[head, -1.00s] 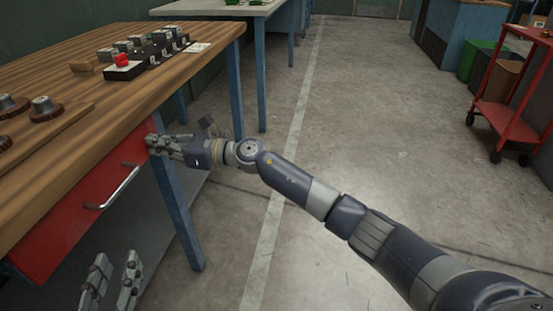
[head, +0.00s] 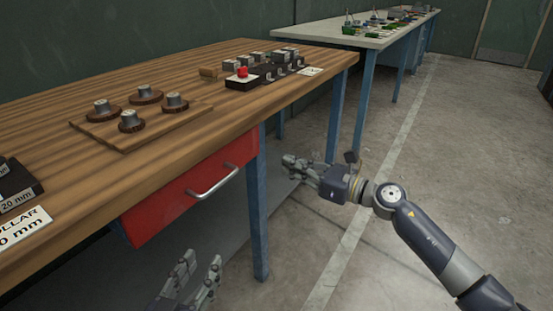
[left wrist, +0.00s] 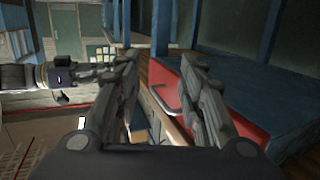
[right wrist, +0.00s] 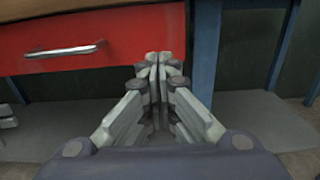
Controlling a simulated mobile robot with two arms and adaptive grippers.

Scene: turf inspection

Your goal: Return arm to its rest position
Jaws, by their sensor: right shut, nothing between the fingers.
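My right arm reaches in from the right in the head view. Its gripper (head: 296,168) is shut and empty, beside the blue table leg at the workbench's right end. In the right wrist view its fingertips (right wrist: 160,62) are together, with the red drawer (right wrist: 100,32) beyond to the left. My left gripper (head: 192,280) is low in front of the bench, fingers apart. In the left wrist view its two fingers (left wrist: 157,80) stand apart with nothing held between them.
The wooden workbench (head: 60,98) holds a board (head: 98,128) with several metal-topped pegs and a black rack (head: 268,72) with a red part. The drawer's handle (head: 215,182) projects forward. A second table (head: 330,32) stands behind. The floor (head: 400,160) at right is open.

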